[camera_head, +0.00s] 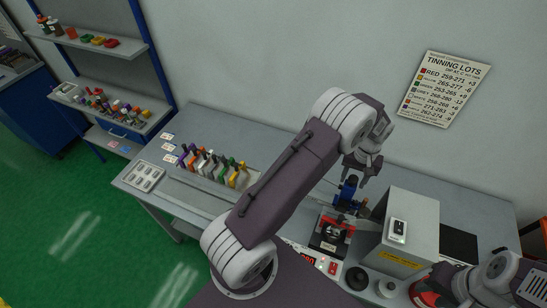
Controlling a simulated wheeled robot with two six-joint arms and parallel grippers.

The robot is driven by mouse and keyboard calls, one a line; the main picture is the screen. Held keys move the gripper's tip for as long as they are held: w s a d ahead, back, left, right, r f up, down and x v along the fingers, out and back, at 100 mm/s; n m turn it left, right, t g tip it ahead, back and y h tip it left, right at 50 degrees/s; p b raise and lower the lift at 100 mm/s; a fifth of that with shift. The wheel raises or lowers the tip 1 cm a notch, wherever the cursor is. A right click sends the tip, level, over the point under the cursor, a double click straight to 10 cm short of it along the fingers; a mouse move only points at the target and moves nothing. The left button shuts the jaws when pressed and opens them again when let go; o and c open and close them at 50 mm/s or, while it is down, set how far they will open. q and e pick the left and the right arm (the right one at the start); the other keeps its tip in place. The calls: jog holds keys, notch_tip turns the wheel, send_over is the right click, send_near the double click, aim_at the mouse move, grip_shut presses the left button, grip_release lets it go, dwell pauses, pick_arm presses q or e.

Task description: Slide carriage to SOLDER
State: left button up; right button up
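My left gripper (359,178) reaches over the bench, fingers pointing down and parted. A blue upright part (349,188), possibly the carriage or its handle, is just beneath and beside the fingers. I cannot tell whether they touch it. Below it is a black and red fixture (331,234) beside the grey box. The carriage's rail and any SOLDER label are too small or hidden to make out. My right gripper (427,292) is at the lower right, near a red and dark round thing; its fingers are not clear.
A grey box with a white switch (398,230) stands right of the fixture. Several coloured clips (215,168) stand in a row at the left of the bench (205,125). A TINNING LOTS sign (445,88) hangs on the wall.

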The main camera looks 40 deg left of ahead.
pick_arm(q)
notch_tip(320, 180, up, 7)
jog(key=p, duration=0.5)
jog(key=shift+p, duration=0.3)
jog(key=shift+f, duration=0.1)
dwell(0.4)
